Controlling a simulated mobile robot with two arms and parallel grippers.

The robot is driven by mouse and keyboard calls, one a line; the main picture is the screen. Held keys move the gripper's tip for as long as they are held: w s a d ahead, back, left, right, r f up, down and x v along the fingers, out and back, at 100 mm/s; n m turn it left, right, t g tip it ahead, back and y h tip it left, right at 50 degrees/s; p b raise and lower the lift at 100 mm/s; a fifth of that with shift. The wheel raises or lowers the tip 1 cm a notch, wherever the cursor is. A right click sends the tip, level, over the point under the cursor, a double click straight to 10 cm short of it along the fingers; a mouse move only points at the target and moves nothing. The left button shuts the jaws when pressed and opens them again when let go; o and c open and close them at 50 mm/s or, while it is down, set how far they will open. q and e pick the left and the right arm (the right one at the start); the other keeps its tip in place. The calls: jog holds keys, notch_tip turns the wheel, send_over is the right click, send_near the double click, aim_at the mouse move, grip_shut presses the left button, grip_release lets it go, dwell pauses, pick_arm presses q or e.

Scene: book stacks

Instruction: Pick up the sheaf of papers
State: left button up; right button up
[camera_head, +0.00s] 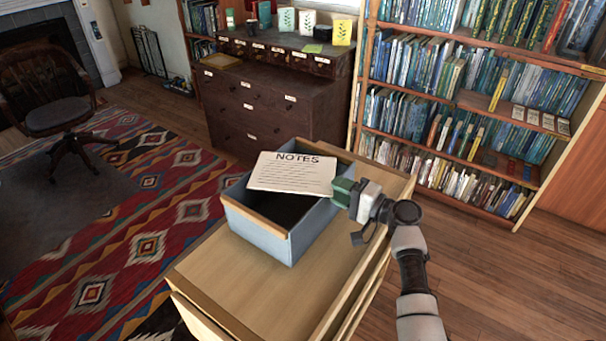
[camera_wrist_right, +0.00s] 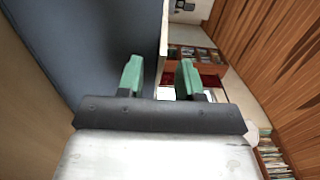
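The sheaf of papers (camera_head: 291,172) is a white sheet headed "NOTES" in the head view. It lies tilted at the top of a blue-grey open box (camera_head: 290,246), across its far part. My right gripper (camera_head: 343,192) has green fingers and is at the box's right side, close to the sheaf's right edge; contact cannot be told. In the right wrist view, the right gripper (camera_wrist_right: 159,77) has its fingers apart, with no clear hold on anything. A blue-grey surface (camera_wrist_right: 75,45), seemingly the box wall, fills the left there. My left gripper is not in view.
The box stands on a light wooden cabinet (camera_head: 235,292) with bare top in front. A dark chest of drawers (camera_head: 265,105) and a full bookcase (camera_head: 455,100) stand behind. A chair (camera_head: 48,105) and patterned rug (camera_head: 120,230) are at left. Wooden floor is free at right.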

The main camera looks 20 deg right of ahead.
grip_shut()
jog(key=shift+r, duration=0.1)
